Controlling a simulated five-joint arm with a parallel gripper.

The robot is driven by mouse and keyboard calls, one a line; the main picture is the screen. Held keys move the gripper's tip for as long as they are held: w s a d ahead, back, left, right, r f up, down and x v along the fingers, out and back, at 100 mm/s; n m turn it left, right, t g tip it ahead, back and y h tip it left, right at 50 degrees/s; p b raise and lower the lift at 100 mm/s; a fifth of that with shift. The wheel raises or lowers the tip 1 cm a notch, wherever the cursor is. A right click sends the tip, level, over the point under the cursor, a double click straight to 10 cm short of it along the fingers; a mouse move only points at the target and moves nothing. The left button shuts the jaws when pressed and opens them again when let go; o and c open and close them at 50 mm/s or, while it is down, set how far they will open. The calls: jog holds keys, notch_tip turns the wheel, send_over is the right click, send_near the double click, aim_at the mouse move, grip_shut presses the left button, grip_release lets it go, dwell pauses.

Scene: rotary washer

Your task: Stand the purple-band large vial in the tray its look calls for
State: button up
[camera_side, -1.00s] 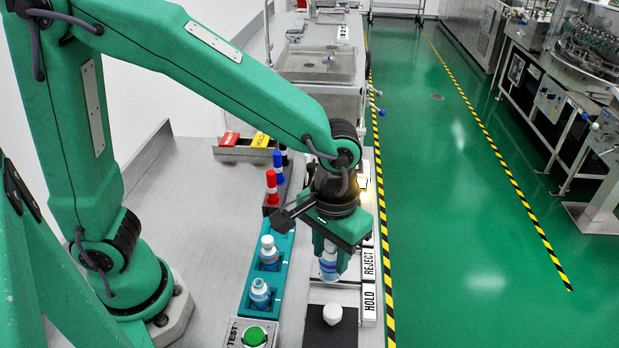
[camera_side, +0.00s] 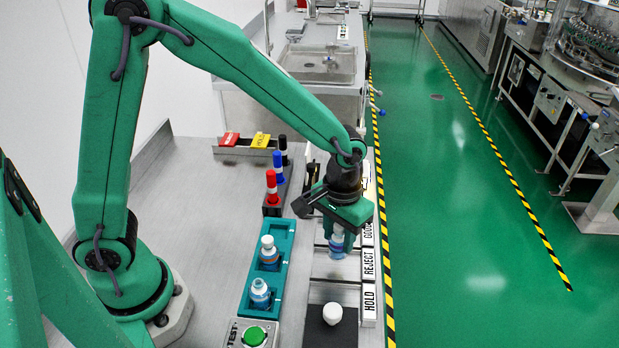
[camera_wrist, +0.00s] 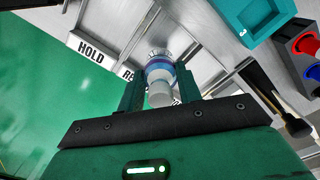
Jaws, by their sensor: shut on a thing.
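My gripper (camera_side: 340,236) is shut on a large vial (camera_side: 336,247), which hangs cap up, roughly upright, above the trays at the right of the bench. In the wrist view the vial (camera_wrist: 160,68) sits between the two fingers (camera_wrist: 160,88), and a purple-blue band shows around it. The fingers hide part of it. The tray labelled REJECT (camera_side: 369,265) is close beside the vial. The GOOD label (camera_side: 368,233) is just behind that, and the HOLD label (camera_side: 369,303) is nearer the camera. I cannot tell the vial's exact height over the trays.
A teal rack (camera_side: 282,285) holds two vials (camera_side: 268,252) left of the trays. A white-topped item (camera_side: 332,314) stands on a black pad (camera_side: 318,335). A green TEST button (camera_side: 254,335) is in front. Markers (camera_side: 272,186) stand behind the rack. The bench's left is clear.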

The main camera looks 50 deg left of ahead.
aim_at(338, 248)
jog(key=shift+f, duration=1.8)
jog(key=shift+f, duration=0.1)
jog(key=o, duration=1.1)
jog(key=shift+c, duration=0.2)
notch_tip(338, 248, up, 12)
